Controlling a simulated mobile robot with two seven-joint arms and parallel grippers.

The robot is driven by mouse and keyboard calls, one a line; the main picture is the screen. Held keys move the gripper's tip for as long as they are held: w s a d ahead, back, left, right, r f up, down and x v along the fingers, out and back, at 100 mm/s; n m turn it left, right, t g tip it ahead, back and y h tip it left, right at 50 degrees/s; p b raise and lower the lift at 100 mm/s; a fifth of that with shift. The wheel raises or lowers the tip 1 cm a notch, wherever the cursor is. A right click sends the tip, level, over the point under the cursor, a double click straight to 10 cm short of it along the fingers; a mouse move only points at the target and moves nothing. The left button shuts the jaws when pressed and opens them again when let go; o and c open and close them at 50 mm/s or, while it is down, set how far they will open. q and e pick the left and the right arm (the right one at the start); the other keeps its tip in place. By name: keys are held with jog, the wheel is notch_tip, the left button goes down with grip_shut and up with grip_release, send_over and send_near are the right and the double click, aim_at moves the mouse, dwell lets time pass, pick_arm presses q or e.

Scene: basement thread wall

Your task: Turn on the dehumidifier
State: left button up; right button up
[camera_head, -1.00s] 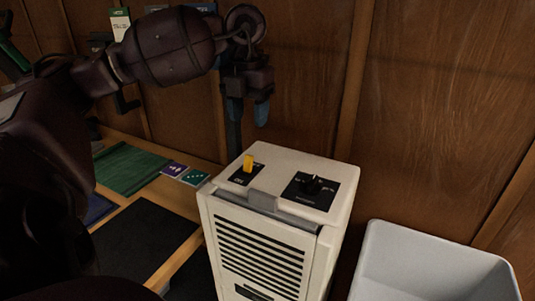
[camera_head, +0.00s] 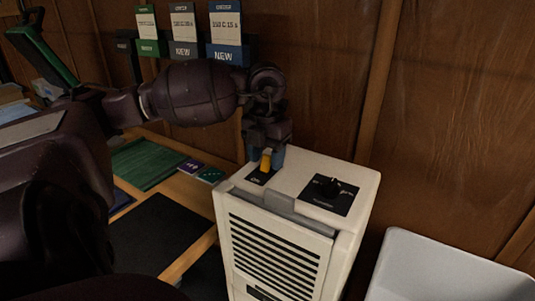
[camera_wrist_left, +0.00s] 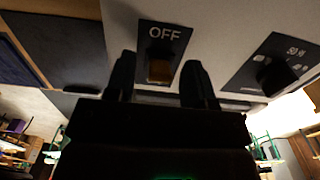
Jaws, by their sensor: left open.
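The white dehumidifier (camera_head: 276,251) stands against the wooden wall, with a slatted front. On its top is a yellow switch (camera_head: 266,161) on a black plate; in the left wrist view the switch (camera_wrist_left: 160,70) sits beside an OFF label. I cannot tell which way the switch is tipped. A black dial (camera_head: 333,187) is to its right. My left gripper (camera_head: 266,155) is open just above the plate, its fingers around the switch, one on each side. Contact with the switch cannot be made out. My right gripper is not in view.
A pale open bin (camera_head: 450,268) stands at the right of the dehumidifier. A wooden bench (camera_head: 165,204) with a green mat (camera_head: 148,164) and small cards is at the left. Packets (camera_head: 184,35) hang on the wall behind my arm.

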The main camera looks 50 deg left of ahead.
pick_arm(q)
grip_shut()
jog(key=shift+s+d+r+t+p, duration=0.1)
jog(key=shift+s+r+t+p, duration=0.25)
jog(key=shift+t+p, duration=0.4)
jog(key=shift+s+t+y+p, duration=0.3)
jog(key=shift+t+y+p, duration=0.15)
jog(key=shift+t, duration=0.2)
jog(key=shift+s+d+f+t+y+p, duration=0.15)
jog(key=shift+t+y+p, duration=0.1)
jog(key=shift+t, duration=0.3)
jog(key=shift+s+d+t+y+p, duration=0.15)
jog(key=shift+t+p, duration=0.1)
jog(key=shift+t, duration=0.3)
jog(key=shift+s+f+t+y, duration=0.1)
jog(key=shift+s+t+y, duration=0.1)
jog(key=shift+t, duration=0.35)
jog(key=shift+s+f+t+y, duration=0.1)
jog(key=shift+s+t, duration=0.05)
jog(key=shift+t, duration=0.7)
